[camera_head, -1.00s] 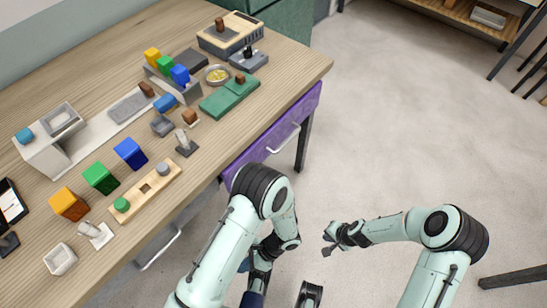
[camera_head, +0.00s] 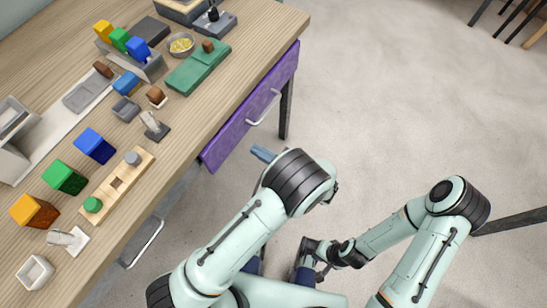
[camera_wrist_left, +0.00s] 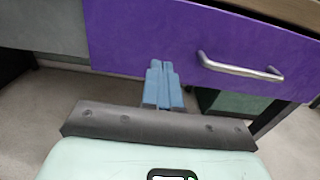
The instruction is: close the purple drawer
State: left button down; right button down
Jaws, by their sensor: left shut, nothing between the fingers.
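The purple drawer (camera_head: 243,122) is under the table's front edge, its front facing the floor area, with a silver handle (camera_head: 263,108). In the left wrist view the purple front (camera_wrist_left: 145,35) fills the upper middle, and its handle (camera_wrist_left: 240,68) is to the right. No drawer interior shows; I cannot tell exactly how far out it stands. My left gripper (camera_head: 262,153) is shut and empty. Its blue fingertips (camera_wrist_left: 163,68) overlap the front's lower edge, left of the handle; contact cannot be told. My right gripper (camera_head: 322,270) is low and away from the drawer; its fingers are unclear.
The wooden table (camera_head: 215,130) carries coloured blocks, a peg board (camera_head: 117,184) and a green case (camera_head: 198,68). Another silver handle (camera_head: 146,243) is below the table's edge to the left. A dark table leg (camera_head: 285,110) stands beyond the drawer.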

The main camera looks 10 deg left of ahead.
aim_at(233, 137)
pick_arm(q)
jog(key=x, duration=0.6)
jog(key=shift+w+a, duration=0.1)
jog(key=shift+a, duration=0.15)
jog(key=x, duration=0.4)
jog(key=shift+a+p, duration=0.2)
jog(key=shift+p, duration=0.15)
jog(key=shift+w+a, duration=0.1)
